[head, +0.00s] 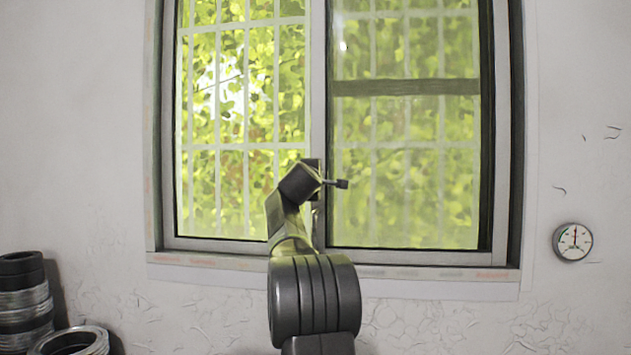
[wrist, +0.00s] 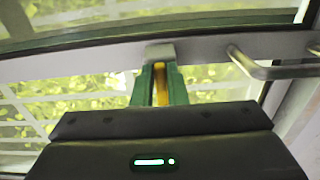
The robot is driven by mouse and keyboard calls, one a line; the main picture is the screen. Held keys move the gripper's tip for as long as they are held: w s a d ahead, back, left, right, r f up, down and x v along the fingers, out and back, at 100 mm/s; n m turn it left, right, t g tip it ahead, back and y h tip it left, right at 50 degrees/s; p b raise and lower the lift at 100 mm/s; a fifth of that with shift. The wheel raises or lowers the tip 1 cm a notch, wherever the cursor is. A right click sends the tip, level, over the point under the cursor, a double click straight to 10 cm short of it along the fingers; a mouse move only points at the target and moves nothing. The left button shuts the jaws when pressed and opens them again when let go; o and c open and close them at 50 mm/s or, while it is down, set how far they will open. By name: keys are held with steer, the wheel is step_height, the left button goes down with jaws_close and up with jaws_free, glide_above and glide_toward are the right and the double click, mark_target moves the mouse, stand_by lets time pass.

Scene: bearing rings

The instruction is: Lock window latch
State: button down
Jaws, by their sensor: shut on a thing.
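The window latch shows in the wrist view as a grey block (wrist: 160,51) on the pale window frame, with an orange lever (wrist: 161,88) extending from it toward me. My gripper (wrist: 160,76) has its two green fingers closed on either side of the orange lever, with the tips close to the grey block. In the head view my arm reaches up to the middle upright of the window (head: 318,110). There my wrist hides the latch, the fingers and their contact.
A bent metal handle (wrist: 262,72) sits on the frame right of the latch in the wrist view. In the head view, a round dial (head: 572,242) hangs on the wall at right, and stacked dark rings (head: 24,300) and a metal ring (head: 72,342) stand at lower left.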

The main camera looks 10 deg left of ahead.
steer(key=shift+f, duration=0.1)
stand_by(0.3)
steer(key=c, duration=1.4)
jaws_free()
steer(key=shift+c, duration=0.2)
steer(key=shift+s, duration=0.1)
steer(key=s+b, duration=0.5)
steer(key=s, duration=0.8)
steer(key=shift+s+b, duration=0.3)
steer(key=shift+b, duration=0.1)
steer(key=w+p, duration=0.6)
steer(key=w, duration=0.7)
steer(key=shift+w, duration=0.4)
